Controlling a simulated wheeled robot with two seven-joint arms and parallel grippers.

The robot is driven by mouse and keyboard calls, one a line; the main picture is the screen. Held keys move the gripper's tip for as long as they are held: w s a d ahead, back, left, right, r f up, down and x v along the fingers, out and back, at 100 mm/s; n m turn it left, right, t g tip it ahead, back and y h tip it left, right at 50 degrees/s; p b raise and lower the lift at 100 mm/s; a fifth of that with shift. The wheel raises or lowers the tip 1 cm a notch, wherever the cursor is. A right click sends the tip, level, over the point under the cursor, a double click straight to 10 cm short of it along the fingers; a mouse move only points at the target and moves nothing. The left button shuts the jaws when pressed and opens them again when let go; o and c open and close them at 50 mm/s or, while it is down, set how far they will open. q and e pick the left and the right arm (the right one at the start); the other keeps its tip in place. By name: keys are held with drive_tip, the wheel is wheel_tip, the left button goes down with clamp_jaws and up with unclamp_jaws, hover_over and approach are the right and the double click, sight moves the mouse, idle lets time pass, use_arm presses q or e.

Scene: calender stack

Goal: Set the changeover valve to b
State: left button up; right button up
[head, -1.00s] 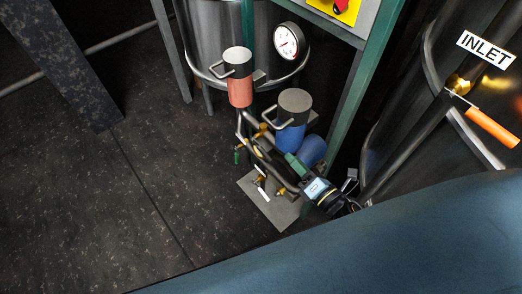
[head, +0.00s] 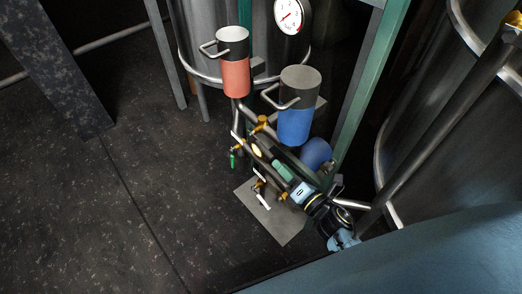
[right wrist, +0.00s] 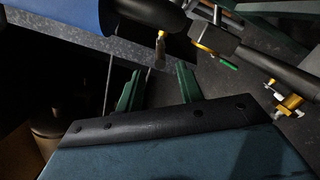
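A filter with a red canister (head: 235,78) and one with a blue canister (head: 295,125) stand side by side on dark pipework. A brass fitting (head: 262,122) sits between them; it may be the changeover valve. The valve's a and b marks are not legible. In the right wrist view a small brass piece with a greyish handle (right wrist: 160,50) hangs beyond my fingers. My right gripper (right wrist: 158,86) is open, its green fingers apart with nothing between them. In the head view my right gripper (head: 283,170) is over the pipework below the blue canister. My left gripper is not visible.
A small valve with a white lever (head: 263,200) sits above a grey plate (head: 280,230). A green-handled drain (head: 233,158) hangs below the red canister. A dial gauge (head: 290,15), a green post (head: 370,90) and a large tank (head: 440,130) stand close by.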

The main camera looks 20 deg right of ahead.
sight(256, 139)
drive_tip(key=b+x, duration=0.1)
drive_tip(key=x, duration=0.7)
drive_tip(key=shift+w+a, duration=0.2)
drive_tip(key=shift+w, duration=0.15)
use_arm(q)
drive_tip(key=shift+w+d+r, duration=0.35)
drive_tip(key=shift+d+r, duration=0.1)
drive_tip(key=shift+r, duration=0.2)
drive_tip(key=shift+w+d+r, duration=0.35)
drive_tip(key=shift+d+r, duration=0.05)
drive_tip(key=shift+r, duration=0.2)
use_arm(e)
clamp_jaws()
